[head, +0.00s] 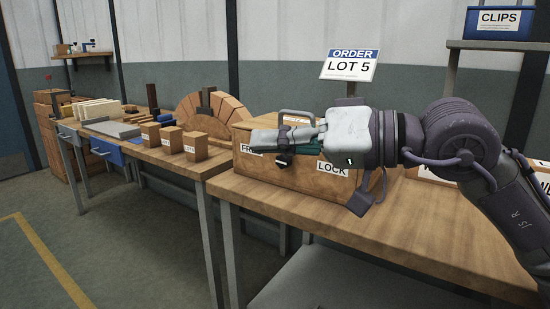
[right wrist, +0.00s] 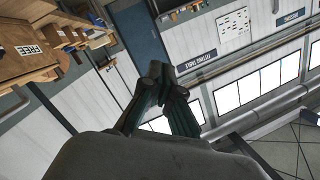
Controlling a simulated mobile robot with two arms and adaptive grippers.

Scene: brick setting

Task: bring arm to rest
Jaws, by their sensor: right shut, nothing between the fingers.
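My right arm comes in from the right in the head view. Its gripper (head: 270,143) points left in front of a wooden box (head: 300,177) on the near table. The fingers are shut and empty. They hide part of the box front, between the labels FREE and LOCK. In the right wrist view the fingertips (right wrist: 163,78) are together, with open room beyond them. I cannot tell the exact gap between gripper and box. My left gripper is not in view.
The near table (head: 430,240) has bare wood in front of the box. An order sign reading LOT 5 (head: 349,66) stands behind it. A far table holds wooden blocks (head: 171,139) and a wooden arch (head: 218,110). A blue CLIPS bin (head: 499,22) sits on a shelf at right.

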